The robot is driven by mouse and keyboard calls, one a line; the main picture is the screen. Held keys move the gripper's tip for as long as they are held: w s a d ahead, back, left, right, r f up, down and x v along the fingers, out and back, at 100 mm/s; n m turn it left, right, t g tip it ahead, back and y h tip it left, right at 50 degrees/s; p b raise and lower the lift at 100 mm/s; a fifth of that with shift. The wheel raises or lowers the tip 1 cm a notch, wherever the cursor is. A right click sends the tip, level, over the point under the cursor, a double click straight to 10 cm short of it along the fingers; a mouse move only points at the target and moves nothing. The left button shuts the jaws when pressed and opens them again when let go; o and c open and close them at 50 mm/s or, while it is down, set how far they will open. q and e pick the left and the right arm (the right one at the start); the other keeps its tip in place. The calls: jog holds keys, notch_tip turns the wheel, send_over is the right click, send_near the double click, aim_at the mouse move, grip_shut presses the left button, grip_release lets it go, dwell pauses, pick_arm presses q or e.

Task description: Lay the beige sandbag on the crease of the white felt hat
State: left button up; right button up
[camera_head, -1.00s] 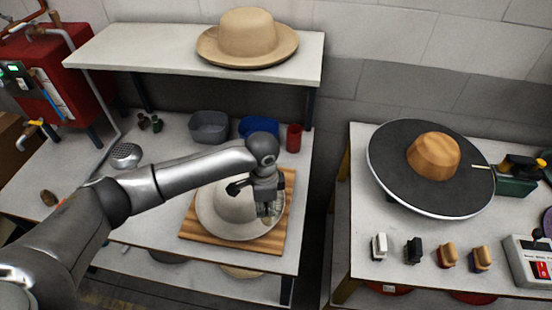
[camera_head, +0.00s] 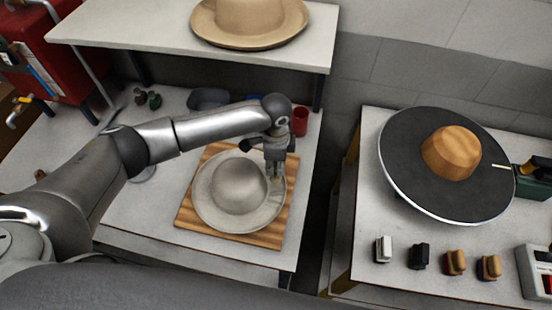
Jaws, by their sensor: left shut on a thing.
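The white felt hat (camera_head: 237,187) lies brim down on a striped wooden board (camera_head: 188,222) on the left bench. My left gripper (camera_head: 275,174) points down over the right part of the hat's brim, to the right of the crown. It is shut on a small pale thing, which I take for the beige sandbag; its outline is mostly hidden by the fingers. I cannot tell whether it touches the brim. No crease shows clearly on the crown. My right gripper is not in view.
A red cup (camera_head: 300,121) and a grey bin (camera_head: 208,98) stand behind the board. A tan hat (camera_head: 249,18) sits on the shelf above. The right bench holds a brown hat block (camera_head: 452,152) on a black disc (camera_head: 407,168) and several small brushes. A gap separates the benches.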

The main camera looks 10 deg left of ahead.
pick_arm(q)
jog(key=f+b, duration=0.1)
jog(key=f, duration=0.1)
jog(key=f+b, duration=0.1)
jog(key=shift+w+f+b, duration=0.2)
jog(key=shift+w+b, duration=0.05)
jog(key=shift+b, duration=0.1)
jog(key=shift+f+b, duration=0.25)
jog(key=shift+b, duration=0.05)
jog(key=shift+f+b, duration=0.95)
jog(key=shift+b, duration=0.05)
jog(key=shift+f, duration=0.65)
jog(key=shift+f+b, duration=0.55)
jog(key=shift+f, duration=0.65)
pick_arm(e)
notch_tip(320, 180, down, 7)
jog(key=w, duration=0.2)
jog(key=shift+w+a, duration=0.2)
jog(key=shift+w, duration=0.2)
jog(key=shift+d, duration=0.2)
pick_arm(q)
jog(key=shift+f, duration=0.35)
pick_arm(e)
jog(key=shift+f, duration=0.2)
